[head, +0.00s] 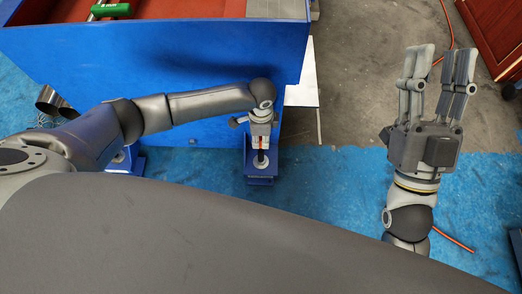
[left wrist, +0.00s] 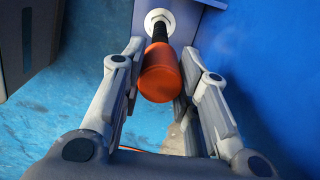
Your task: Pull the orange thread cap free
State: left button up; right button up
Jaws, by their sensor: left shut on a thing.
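The orange thread cap (left wrist: 160,75) sits between the two fingers of my left gripper (left wrist: 158,82) in the left wrist view. It is at the near end of a short black tube (left wrist: 160,32), which comes from a white ring (left wrist: 158,20) on the blue bracket (head: 259,178). My left gripper (head: 261,141) is shut on the cap; in the head view the fingers hide most of it. The black tube (head: 261,158) shows just below the fingertips. Cap and tube look in line; I cannot tell whether they touch. My right gripper (head: 439,72) is open and empty, fingers pointing up.
A large blue bin (head: 170,65) stands behind the bracket, under my left arm, with a green tool (head: 110,10) at its top. Metal cups (head: 52,102) lie at the left. A red cabinet (head: 497,30) is at the upper right. An orange cable (head: 452,238) crosses the floor.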

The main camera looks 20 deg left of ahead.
pick_arm(q)
jog(key=shift+r+p, duration=0.35)
jog(key=shift+p, duration=0.05)
jog(key=shift+r+p, duration=0.35)
jog(key=shift+p, duration=0.05)
jog(key=shift+r+p, duration=0.35)
jog(key=shift+p, duration=0.1)
jog(key=shift+r+p, duration=0.25)
jog(key=shift+p, duration=0.05)
pick_arm(e)
jog(key=w+f+g+h, duration=0.2)
jog(key=w+f+g, duration=0.2)
jog(key=f+g, duration=0.4)
jog(key=shift+w+d+f+g+h, duration=0.15)
jog(key=shift+d+f+g+h, duration=0.2)
jog(key=shift+f, duration=2.15)
